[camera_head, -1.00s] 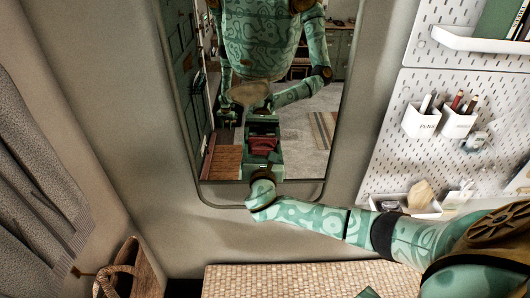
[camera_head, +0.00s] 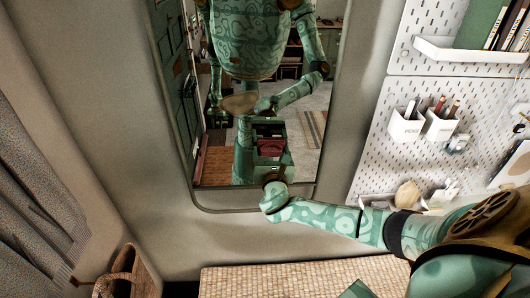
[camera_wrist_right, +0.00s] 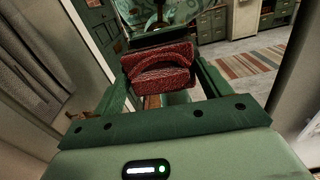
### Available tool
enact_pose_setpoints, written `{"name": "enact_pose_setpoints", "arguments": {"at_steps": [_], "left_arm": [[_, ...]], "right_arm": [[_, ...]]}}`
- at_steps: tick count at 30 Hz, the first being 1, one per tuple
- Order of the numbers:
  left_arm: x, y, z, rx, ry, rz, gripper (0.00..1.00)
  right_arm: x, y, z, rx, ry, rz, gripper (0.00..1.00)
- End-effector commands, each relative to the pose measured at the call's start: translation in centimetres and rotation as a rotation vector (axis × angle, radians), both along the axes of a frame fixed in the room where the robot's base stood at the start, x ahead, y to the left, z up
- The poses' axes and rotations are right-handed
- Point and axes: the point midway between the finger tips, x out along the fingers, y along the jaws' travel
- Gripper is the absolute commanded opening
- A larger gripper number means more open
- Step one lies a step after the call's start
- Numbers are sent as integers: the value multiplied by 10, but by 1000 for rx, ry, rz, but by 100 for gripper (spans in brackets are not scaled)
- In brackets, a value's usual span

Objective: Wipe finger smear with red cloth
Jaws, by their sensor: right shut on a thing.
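The red cloth (camera_wrist_right: 158,68) is a folded, textured pad between the fingers of my right gripper (camera_wrist_right: 160,82) in the wrist view. The gripper is shut on it. In the head view the right gripper (camera_head: 274,180) is at the lower edge of the wall mirror (camera_head: 297,168), seen from behind. The cloth itself is hidden there, and a red patch shows only as a reflection. I cannot tell whether the cloth touches the glass. I cannot make out the finger smear for certain among the reflections. My left gripper is not directly in view.
A white pegboard (camera_head: 372,140) with pen cups (camera_head: 405,127) and a shelf (camera_head: 470,52) is at the right. A woven bench top (camera_head: 300,279) lies below the mirror. A grey curtain (camera_head: 35,190) and a basket (camera_head: 125,275) are at the left. The wall left of the mirror is bare.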

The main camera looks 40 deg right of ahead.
Motion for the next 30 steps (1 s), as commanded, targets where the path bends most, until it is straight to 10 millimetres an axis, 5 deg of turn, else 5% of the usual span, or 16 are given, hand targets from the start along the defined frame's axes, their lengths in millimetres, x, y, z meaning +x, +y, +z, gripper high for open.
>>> {"name": "enact_pose_setpoints", "arguments": {"at_steps": [22, 30], "left_arm": [[0, 0, 14, 0, 0, 0, 36], [0, 0, 15, 0, 0, 0, 36]], "right_arm": [[-30, -52, 1, -1, 1, 0, 58], [-30, -49, 0, 2, 0, 0, 58]]}}
